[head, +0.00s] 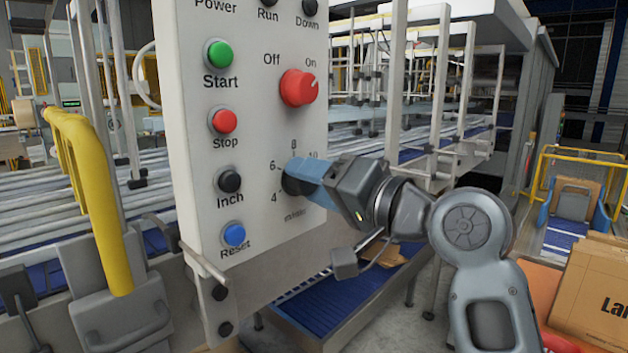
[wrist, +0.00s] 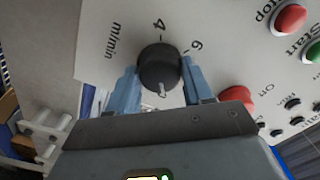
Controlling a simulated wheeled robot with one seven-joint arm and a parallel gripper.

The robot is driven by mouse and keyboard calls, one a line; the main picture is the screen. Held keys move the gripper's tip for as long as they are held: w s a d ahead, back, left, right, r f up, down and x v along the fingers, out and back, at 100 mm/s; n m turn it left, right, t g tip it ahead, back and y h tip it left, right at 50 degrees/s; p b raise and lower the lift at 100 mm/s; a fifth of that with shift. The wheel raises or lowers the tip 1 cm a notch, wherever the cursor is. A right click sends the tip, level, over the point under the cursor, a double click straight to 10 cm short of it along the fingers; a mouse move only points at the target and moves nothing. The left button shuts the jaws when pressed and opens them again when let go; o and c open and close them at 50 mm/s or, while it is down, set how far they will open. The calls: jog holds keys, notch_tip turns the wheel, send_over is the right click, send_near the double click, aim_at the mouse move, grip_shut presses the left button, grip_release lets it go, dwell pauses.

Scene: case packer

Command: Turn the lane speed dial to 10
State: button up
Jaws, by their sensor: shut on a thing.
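The lane speed dial (head: 293,184) is a black round knob low on the white panel, with 4, 6, 8 and 10 around it. My gripper (head: 305,180) reaches in from the right, its blue fingers shut on the knob. In the wrist view the fingers (wrist: 160,85) grip the dial (wrist: 158,64) from both sides. A pale pointer mark on the knob faces the bottom of that view, opposite the 4 and roughly toward the 10 side. The 8 and 10 are hidden there. In the head view, the fingers hide the pointer; the 10 shows just above them.
The panel (head: 250,120) also holds a green Start button (head: 219,53), red Stop button (head: 224,121), black Inch button (head: 229,180), blue Reset button (head: 234,235) and red Off/On switch (head: 297,88) above the dial. A yellow rail (head: 92,190) stands left; a cardboard box (head: 595,295) sits right.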

jog(key=shift+f+m, duration=0.2)
jog(key=shift+m, duration=0.4)
jog(key=o, duration=1)
jog(key=shift+r, duration=0.15)
jog(key=shift+o, duration=0.2)
jog(key=b+v, duration=0.2)
jog(key=v, duration=0.5)
jog(key=shift+s+d, duration=0.25)
jog(key=shift+d, duration=0.05)
